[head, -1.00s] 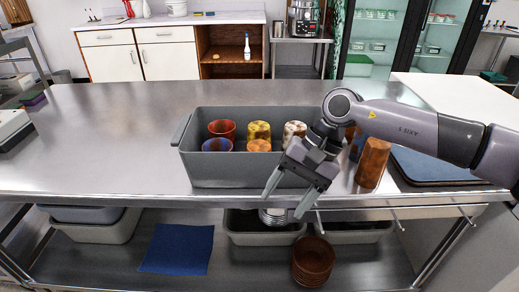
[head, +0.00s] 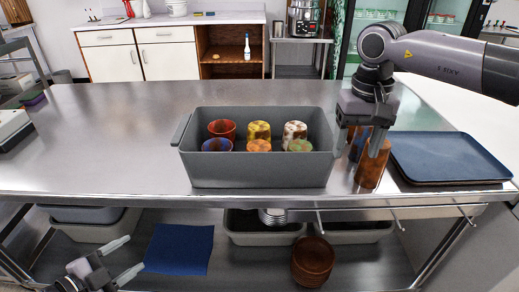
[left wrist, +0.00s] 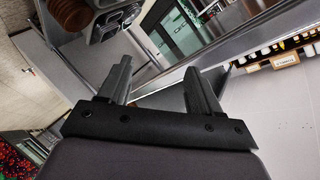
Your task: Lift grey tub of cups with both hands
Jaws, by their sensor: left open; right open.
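The grey tub (head: 260,173) stands on the steel counter with several cups in it: red (head: 222,127), yellow (head: 258,130), brown-and-white (head: 295,130), blue-purple (head: 217,145), orange (head: 259,146) and green (head: 299,146). Its left rim handle (head: 181,130) is clear; the right end is partly covered by my right gripper. My right gripper (head: 358,150) is open, pointing down beside that end; I cannot tell whether it touches the tub. My left gripper (head: 134,254) is open and empty, low at the lower left, well away from the tub. Its spread fingers show in the left wrist view (left wrist: 160,82).
An amber tumbler (head: 370,172) stands right of the tub, partly behind my right gripper, with other cups mostly hidden there. A dark blue tray (head: 448,155) lies further right. The counter left of the tub is clear. Bowls (head: 313,262) and a blue cloth (head: 178,248) are on the lower shelf.

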